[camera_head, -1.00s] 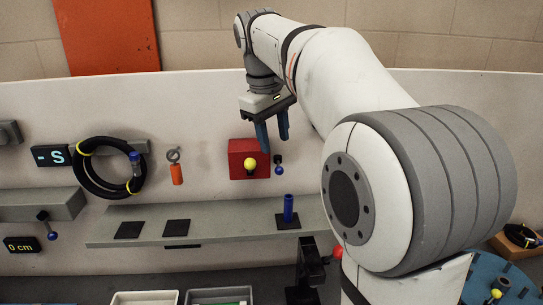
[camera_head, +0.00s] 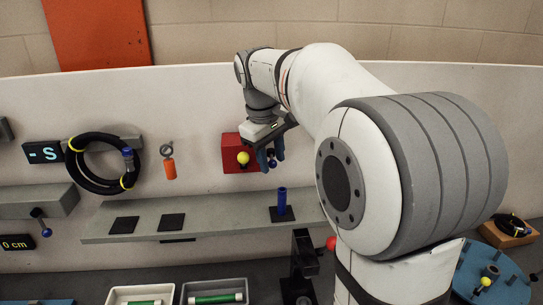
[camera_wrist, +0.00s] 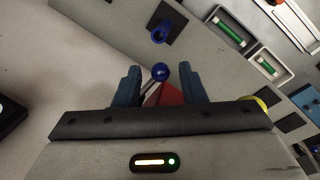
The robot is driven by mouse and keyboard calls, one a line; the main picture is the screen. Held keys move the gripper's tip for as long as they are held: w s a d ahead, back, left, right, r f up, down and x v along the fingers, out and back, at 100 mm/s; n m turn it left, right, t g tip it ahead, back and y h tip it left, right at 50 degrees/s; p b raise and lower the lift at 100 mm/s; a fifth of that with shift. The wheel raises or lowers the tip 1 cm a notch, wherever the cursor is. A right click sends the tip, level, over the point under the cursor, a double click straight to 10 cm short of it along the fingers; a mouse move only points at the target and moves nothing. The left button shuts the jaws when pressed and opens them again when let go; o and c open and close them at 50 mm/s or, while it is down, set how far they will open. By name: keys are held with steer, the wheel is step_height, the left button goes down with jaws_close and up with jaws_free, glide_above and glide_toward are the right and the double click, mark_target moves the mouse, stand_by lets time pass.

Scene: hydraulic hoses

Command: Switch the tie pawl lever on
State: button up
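A red box (camera_head: 232,153) is on the pale upright panel, with a yellow ball knob (camera_head: 243,158) on its front. A small lever with a blue ball (camera_head: 272,162) stands at the box's right side; I cannot tell from a label whether it is the tie pawl lever. My gripper (camera_head: 269,158) points down in front of it, fingers apart. In the wrist view the blue ball (camera_wrist: 161,72) shows between the two open fingertips of my gripper (camera_wrist: 160,75), with a gap on each side. The red box is partly hidden behind the fingers there.
Below is a grey shelf (camera_head: 200,222) with black pads and an upright blue peg (camera_head: 282,201). A black hose coil (camera_head: 95,165) and an orange-handled hook (camera_head: 169,168) hang to the left. Another blue-ball lever (camera_head: 37,213) is at far left. Trays with green cylinders (camera_head: 216,298) lie below.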

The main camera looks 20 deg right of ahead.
jaws_close()
steer(key=shift+w+a+m, duration=0.1)
steer(key=shift+a+m, duration=0.15)
steer(key=shift+m, duration=0.25)
steer(key=shift+o, duration=0.8)
jaws_free()
step_height(320, 180, up, 8)
steer(key=a, duration=0.1)
steer(key=shift+s+a+f, duration=0.15)
steer(key=shift+s+a, duration=0.1)
steer(key=shift+s, duration=0.05)
steer(key=shift+s+f, duration=0.1)
